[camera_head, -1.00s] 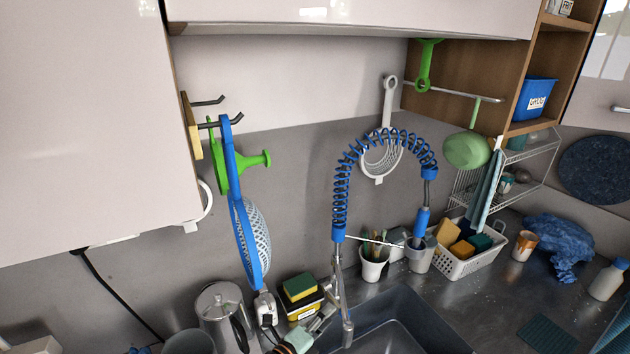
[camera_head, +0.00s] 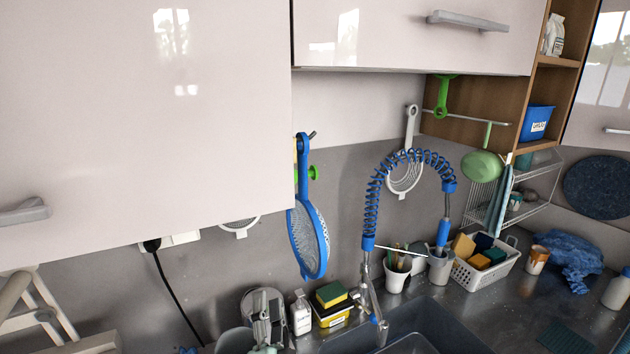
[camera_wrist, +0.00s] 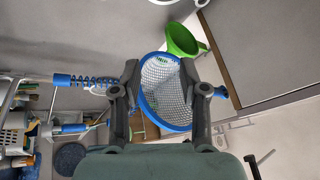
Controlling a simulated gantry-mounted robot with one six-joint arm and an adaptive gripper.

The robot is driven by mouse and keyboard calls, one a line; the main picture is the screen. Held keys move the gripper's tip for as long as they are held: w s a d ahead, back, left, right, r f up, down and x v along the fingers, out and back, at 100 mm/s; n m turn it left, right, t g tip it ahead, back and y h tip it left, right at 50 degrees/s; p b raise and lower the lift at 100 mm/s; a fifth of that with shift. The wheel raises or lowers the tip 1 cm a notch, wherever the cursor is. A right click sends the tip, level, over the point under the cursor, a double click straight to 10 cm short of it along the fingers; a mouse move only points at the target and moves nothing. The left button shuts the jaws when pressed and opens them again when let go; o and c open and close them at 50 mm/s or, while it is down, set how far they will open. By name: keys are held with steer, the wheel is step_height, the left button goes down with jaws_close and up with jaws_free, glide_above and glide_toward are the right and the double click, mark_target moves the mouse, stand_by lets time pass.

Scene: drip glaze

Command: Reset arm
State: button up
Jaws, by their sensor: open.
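My gripper (camera_wrist: 159,75) is open in the wrist view, its two dark fingers apart with nothing held between them. A blue strainer with a pale mesh (camera_wrist: 166,92) shows beyond the fingers. In the head view this blue strainer (camera_head: 309,238) hangs by its handle from a wall hook beside the cabinet. A green funnel (camera_wrist: 181,40) is behind the strainer in the wrist view and mostly hidden in the head view.
A blue coiled tap (camera_head: 370,200) rises over the dark sink (camera_head: 425,325). Sponges (camera_head: 332,295) and a white bottle (camera_head: 300,314) stand left of it. A white basket (camera_head: 487,273) stands on the right counter. White cabinets (camera_head: 140,110) overhang at the upper left.

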steer(key=s+a+n+g+y, duration=0.3)
steer(key=s+n+g+y, duration=0.1)
steer(key=s+n, duration=0.45)
steer(key=s+d+f+n+g+h, duration=0.1)
steer(key=s+d+f+g+h, duration=0.25)
steer(key=s+d, duration=0.25)
steer(key=s+d+f+n+g+h, duration=0.1)
steer(key=s+d+f+g+h, duration=0.1)
steer(key=s+d+h, duration=0.35)
step_height(320, 180, up, 21)
steer(key=s+y+p, duration=0.1)
steer(key=p, duration=2.1)
steer(key=shift+s+d+r, duration=0.2)
steer(key=shift+s+d, duration=0.1)
steer(key=shift+d, duration=0.1)
